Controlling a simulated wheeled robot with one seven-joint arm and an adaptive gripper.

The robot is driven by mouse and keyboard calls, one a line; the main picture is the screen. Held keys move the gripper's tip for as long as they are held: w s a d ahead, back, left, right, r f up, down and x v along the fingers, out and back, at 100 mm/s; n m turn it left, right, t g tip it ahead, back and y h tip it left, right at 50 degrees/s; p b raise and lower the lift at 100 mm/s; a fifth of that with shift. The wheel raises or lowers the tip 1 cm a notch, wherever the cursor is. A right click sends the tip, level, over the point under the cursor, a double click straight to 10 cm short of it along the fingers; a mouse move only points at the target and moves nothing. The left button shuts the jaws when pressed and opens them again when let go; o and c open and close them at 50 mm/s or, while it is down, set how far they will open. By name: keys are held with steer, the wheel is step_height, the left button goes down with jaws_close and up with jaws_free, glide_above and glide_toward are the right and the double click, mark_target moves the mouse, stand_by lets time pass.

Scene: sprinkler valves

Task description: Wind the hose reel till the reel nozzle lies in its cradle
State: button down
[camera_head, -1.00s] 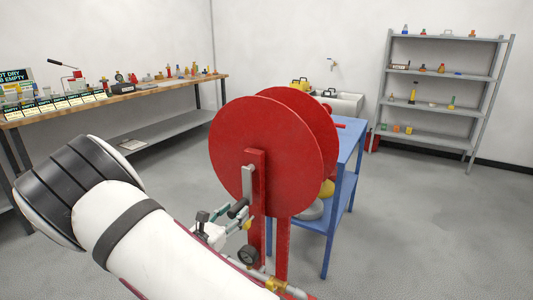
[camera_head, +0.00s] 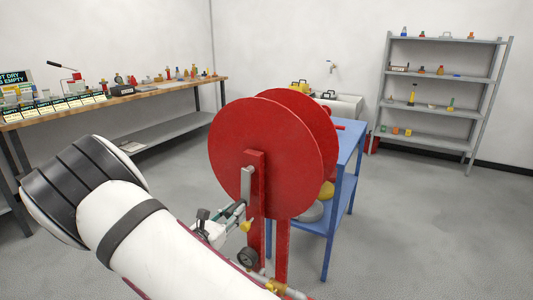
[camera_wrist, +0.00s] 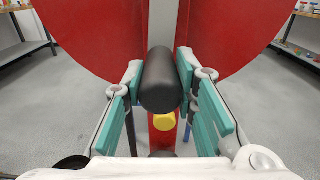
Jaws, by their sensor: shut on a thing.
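The red hose reel (camera_head: 265,150) stands upright on a red post, with two large discs. A grey crank arm (camera_head: 245,187) hangs down from its hub, its lower end leaning slightly left. The black crank handle (camera_wrist: 161,82) points toward the wrist camera. My gripper (camera_head: 234,211) is shut on this handle, with one teal finger on each side in the wrist view (camera_wrist: 161,92). The hose, the reel nozzle and its cradle cannot be made out; the discs hide what lies between and behind them.
A blue cart (camera_head: 344,175) stands close behind the reel, to its right. A gauge (camera_head: 248,257) and brass pipe fittings sit low by the reel post. A workbench (camera_head: 130,95) is at the left wall and a grey shelf rack (camera_head: 440,88) at the back right. Open floor lies to the right.

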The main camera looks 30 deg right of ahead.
steer(key=shift+w+a+r, duration=0.1)
steer(key=shift+w+a, duration=0.3)
steer(key=shift+w, duration=0.25)
steer(key=shift+w+a+r, duration=0.2)
steer(key=shift+w+a, duration=0.05)
steer(key=shift+w, duration=0.2)
steer(key=shift+w+a+r, duration=0.2)
steer(key=shift+w+a, duration=0.05)
steer(key=shift+w, duration=0.2)
steer(key=shift+w, duration=0.1)
steer(key=shift+w+a+r, duration=0.45)
steer(key=shift+w+r, duration=0.15)
steer(key=shift+w, duration=0.1)
steer(key=shift+w+a+r, duration=0.4)
steer(key=shift+w+r, duration=0.3)
steer(key=shift+r, duration=0.1)
